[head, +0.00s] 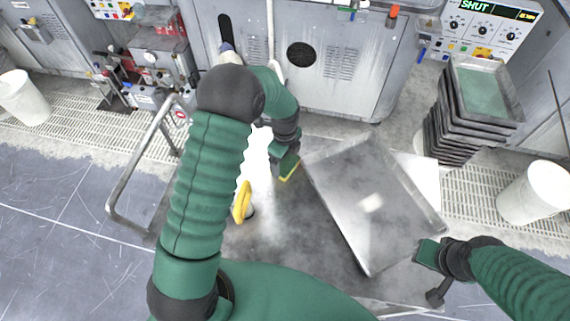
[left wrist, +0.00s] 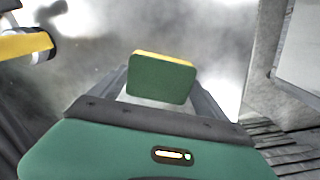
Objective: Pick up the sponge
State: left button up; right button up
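The sponge (left wrist: 160,80) is a small green block with a yellow layer along its upper edge in the left wrist view. It sits between the two dark fingers of my left gripper (left wrist: 161,88), which close in on its sides. In the head view my left gripper (head: 287,168) points down over the grey work table (head: 270,215), and a thin yellow edge of the sponge (head: 291,172) shows at its tip. Most of the sponge is hidden there. My right gripper (head: 432,268) is at the lower right, beside the metal tray; its fingers are unclear.
A yellow-handled tool (head: 241,203) stands on the table left of the left gripper. A large metal tray (head: 365,200) lies tilted to its right. Stacked trays (head: 452,130) and a white bucket (head: 533,192) are at the right. A metal rail (head: 132,170) borders the left.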

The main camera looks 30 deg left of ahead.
aim_at(285, 162)
pick_arm(q)
jog(key=c, duration=0.6)
jog(key=shift+o, duration=0.2)
notch_tip(285, 162, up, 10)
jog(key=shift+w, duration=0.1)
